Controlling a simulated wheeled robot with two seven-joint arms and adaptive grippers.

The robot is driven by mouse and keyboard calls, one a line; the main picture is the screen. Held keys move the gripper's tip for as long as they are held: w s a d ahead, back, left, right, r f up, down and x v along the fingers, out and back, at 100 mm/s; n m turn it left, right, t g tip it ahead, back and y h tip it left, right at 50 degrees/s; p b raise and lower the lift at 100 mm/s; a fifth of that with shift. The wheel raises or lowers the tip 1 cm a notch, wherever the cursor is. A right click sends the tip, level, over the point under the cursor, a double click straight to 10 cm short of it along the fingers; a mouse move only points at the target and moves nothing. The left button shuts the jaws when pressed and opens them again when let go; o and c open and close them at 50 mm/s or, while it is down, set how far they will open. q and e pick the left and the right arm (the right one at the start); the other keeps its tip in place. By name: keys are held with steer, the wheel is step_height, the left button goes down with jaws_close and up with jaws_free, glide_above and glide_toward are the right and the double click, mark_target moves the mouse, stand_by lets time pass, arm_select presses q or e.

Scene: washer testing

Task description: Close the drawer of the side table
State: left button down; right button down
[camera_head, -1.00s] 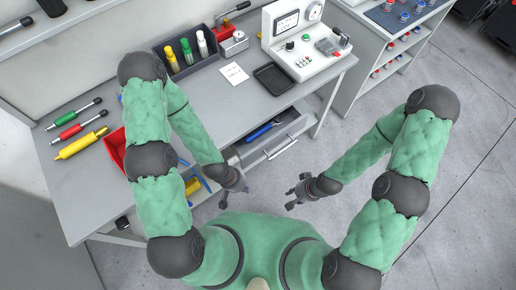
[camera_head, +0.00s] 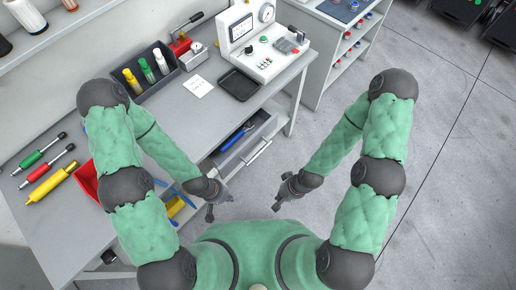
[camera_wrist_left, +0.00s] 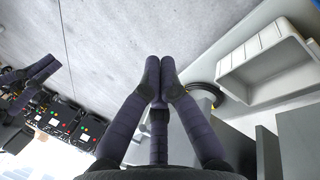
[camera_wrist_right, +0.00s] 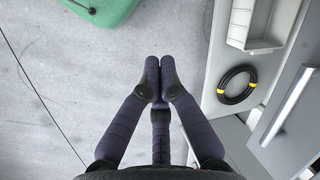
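The side table's drawer (camera_head: 232,148) is pulled out from under the grey worktop, showing a blue-handled tool (camera_head: 237,136) inside. Its front has a pale bar handle (camera_head: 257,153); the front and handle (camera_wrist_right: 290,106) also show in the right wrist view. My left gripper (camera_head: 218,205) is left of and nearer than the drawer handle, beside the table's front. My right gripper (camera_head: 280,197) is over the floor, nearer than the handle and to its right. Both grippers are empty with fingertips together, in the left wrist view (camera_wrist_left: 160,68) and right wrist view (camera_wrist_right: 160,68). Neither touches the drawer.
The worktop (camera_head: 195,115) holds a black tray (camera_head: 240,85), a white test device (camera_head: 255,45), a bottle rack (camera_head: 150,75) and screwdrivers. A black cable coil (camera_wrist_right: 237,85) and grey bin (camera_wrist_right: 262,22) sit lower down. Floor (camera_head: 330,225) in front is clear.

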steer(key=s+a+f+m+g+y+b, duration=0.3)
steer(key=s+f+m+g+y, duration=0.15)
steer(key=s+m+y, duration=0.35)
steer(key=w+d+m+t+y+b, duration=0.1)
steer(key=w+d+m+t+b, duration=0.1)
steer(key=w+d+m+t, duration=0.5)
steer(key=w+d+m+t+y+b, duration=0.1)
steer(key=w+d+m+t+y, duration=0.15)
steer(key=w+m+t, duration=0.8)
steer(key=w+a+r+n+t+b, duration=0.1)
steer(key=w+a+r, duration=0.3)
steer(key=w+a, duration=0.4)
steer(key=shift+w+a+t+h+b, duration=0.35)
steer(key=shift+w+a+b, duration=0.1)
steer(key=shift+w, duration=0.3)
